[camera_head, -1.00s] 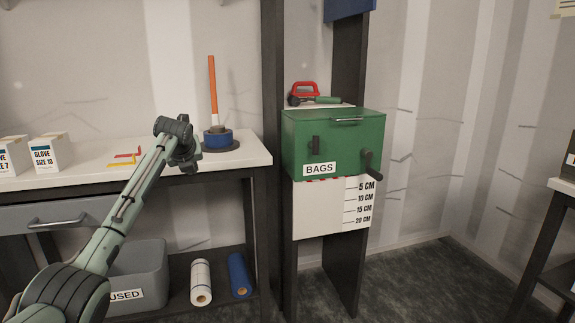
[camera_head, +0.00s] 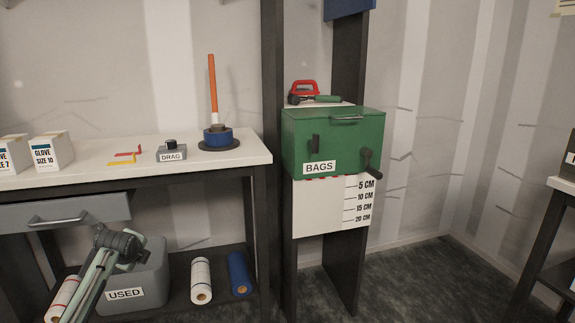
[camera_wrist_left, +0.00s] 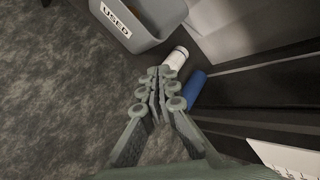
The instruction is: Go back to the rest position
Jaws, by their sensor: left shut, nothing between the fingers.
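My left arm comes in at the bottom left of the head view. Its dark end, with the left gripper (camera_head: 128,262), is low in front of the grey bin labelled USED (camera_head: 150,285), below the bench top. In the left wrist view the left gripper's fingers (camera_wrist_left: 161,88) are together with nothing between them, above the floor and short of the bin (camera_wrist_left: 150,35). Whether it touches the bin in the head view is hard to tell. My right gripper is not in view.
The white bench (camera_head: 225,155) carries glove boxes (camera_head: 52,152), a grey DRAG block (camera_head: 171,153) and a blue base with an orange rod (camera_head: 213,90). White (camera_head: 201,280) and blue (camera_head: 239,273) rolls lie on the lower shelf. A green BAGS box (camera_head: 335,140) stands right. Floor at right is clear.

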